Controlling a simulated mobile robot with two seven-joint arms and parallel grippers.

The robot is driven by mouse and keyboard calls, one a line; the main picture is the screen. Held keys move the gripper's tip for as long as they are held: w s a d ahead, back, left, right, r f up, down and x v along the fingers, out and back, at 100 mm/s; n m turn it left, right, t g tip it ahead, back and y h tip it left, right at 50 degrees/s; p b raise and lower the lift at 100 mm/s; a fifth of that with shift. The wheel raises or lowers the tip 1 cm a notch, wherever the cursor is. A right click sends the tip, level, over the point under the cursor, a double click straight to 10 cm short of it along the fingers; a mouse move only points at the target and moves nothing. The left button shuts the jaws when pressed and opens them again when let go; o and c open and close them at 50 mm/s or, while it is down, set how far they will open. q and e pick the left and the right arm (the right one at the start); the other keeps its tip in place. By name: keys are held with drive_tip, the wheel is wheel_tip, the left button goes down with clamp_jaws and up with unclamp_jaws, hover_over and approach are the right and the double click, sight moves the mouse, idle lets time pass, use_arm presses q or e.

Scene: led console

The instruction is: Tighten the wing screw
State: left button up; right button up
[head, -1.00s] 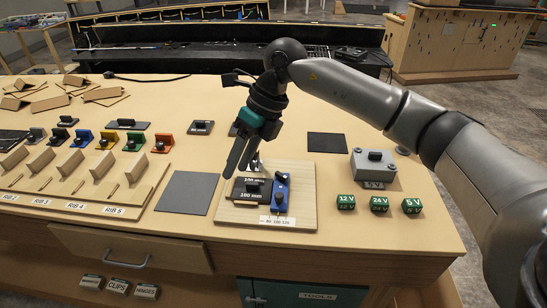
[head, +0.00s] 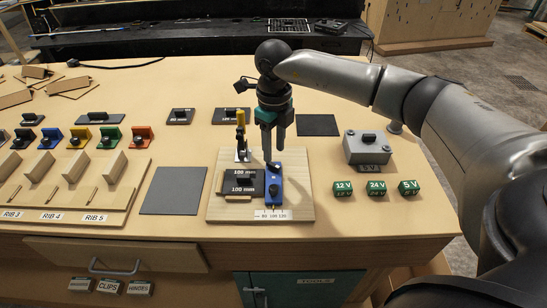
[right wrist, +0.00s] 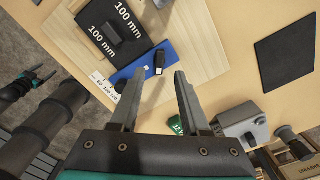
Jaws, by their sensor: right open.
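A blue block (head: 276,200) lies on a pale wooden board (head: 302,205). It carries a round black knob (head: 275,188) towards its near end. A taller black fitting (right wrist: 160,60) stands farther along it in the right wrist view. I cannot tell which of the two is the wing screw. A black plate marked 100 mm (head: 243,188) lies left of the block. My right gripper (head: 273,155) is open and empty, pointing down above the block's far end. In the right wrist view, my left gripper (right wrist: 42,76) shows open at the left, away from the board.
A yellow-handled clamp (head: 241,140) stands close left of the right gripper. Green voltage blocks (head: 376,188) and a grey box (head: 367,147) are to the right. A dark grey mat (head: 174,191) and colored clamps (head: 109,137) are to the left.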

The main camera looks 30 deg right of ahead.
sight(274, 164)
drive_tip(key=shift+f, duration=2.15)
drive_tip(key=shift+c, duration=0.3)
clamp_jaws()
